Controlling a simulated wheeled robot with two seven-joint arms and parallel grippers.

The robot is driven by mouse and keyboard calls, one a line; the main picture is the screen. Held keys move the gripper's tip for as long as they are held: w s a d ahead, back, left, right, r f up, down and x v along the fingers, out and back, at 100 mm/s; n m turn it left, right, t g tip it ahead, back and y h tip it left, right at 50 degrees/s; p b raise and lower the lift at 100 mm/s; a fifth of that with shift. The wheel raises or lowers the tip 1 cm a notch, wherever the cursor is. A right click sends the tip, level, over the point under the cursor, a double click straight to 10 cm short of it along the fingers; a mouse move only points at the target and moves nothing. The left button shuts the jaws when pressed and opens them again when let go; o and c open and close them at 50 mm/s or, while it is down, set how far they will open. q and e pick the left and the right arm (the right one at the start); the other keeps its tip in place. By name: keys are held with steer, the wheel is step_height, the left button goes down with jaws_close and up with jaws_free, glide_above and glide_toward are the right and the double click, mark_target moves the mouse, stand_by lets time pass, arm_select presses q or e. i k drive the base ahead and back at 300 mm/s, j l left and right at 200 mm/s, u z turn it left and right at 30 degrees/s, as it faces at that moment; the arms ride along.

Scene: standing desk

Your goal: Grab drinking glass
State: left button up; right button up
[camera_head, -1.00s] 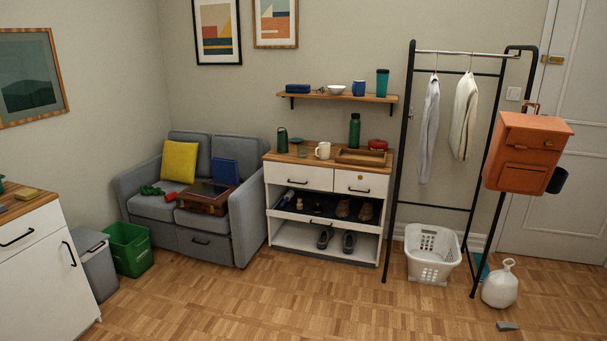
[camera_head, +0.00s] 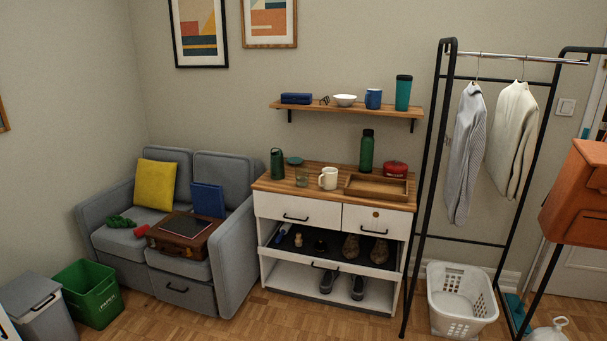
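A small clear drinking glass (camera_head: 302,177) stands upright on the wooden top of the white cabinet (camera_head: 297,210). It is between the dark green bottle (camera_head: 277,164) on its left and the white mug (camera_head: 328,178) on its right. A dark green round lid-like thing (camera_head: 294,161) lies just behind it. Neither of my grippers shows in the head view.
A wooden tray (camera_head: 376,186), a green bottle (camera_head: 367,150) and a red pot (camera_head: 395,169) share the cabinet top. The cabinet's shoe drawer (camera_head: 322,263) is pulled out. A grey sofa (camera_head: 228,258) is left, a clothes rack (camera_head: 421,195) right. Floor in front looks clear.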

mark_target(302, 176)
steer(key=i, duration=2.85)
steer(key=i+z, duration=0.1)
steer(key=z, duration=0.4)
